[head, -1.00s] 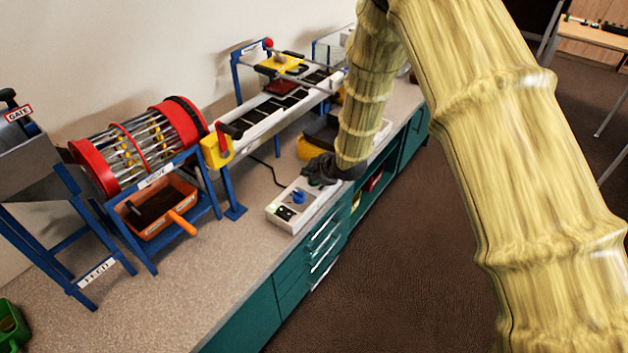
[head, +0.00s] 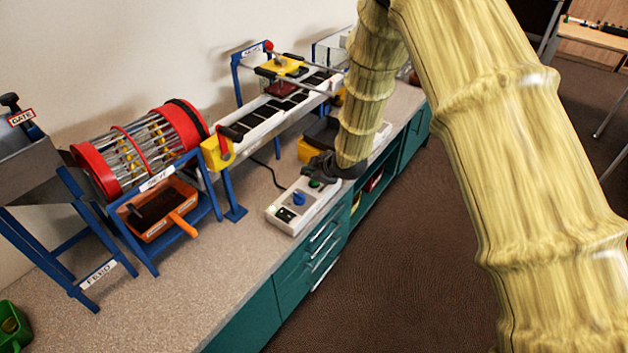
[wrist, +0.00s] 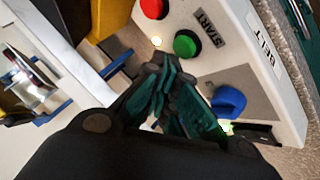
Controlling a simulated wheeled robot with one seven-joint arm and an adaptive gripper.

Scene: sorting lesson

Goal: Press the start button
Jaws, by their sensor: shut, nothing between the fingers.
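The green start button (wrist: 187,43) sits on a pale control box (wrist: 245,72) beside its START label (wrist: 207,28). In the head view the green button (head: 315,184) shows at the far part of the box (head: 275,213), just below my gripper (head: 319,168). My gripper (wrist: 163,70) is shut and empty in the wrist view. Its fingertips lie just beside the green button in the picture, and the button's face is uncovered. I cannot tell the exact height of the tips above the box.
A red button (wrist: 151,8), a small glowing lamp (wrist: 157,41) and a blue knob (wrist: 228,101) are on the same box. Behind it stand a conveyor (head: 262,117) and a red-ended drum sieve (head: 187,122). The bench front (head: 200,290) is clear.

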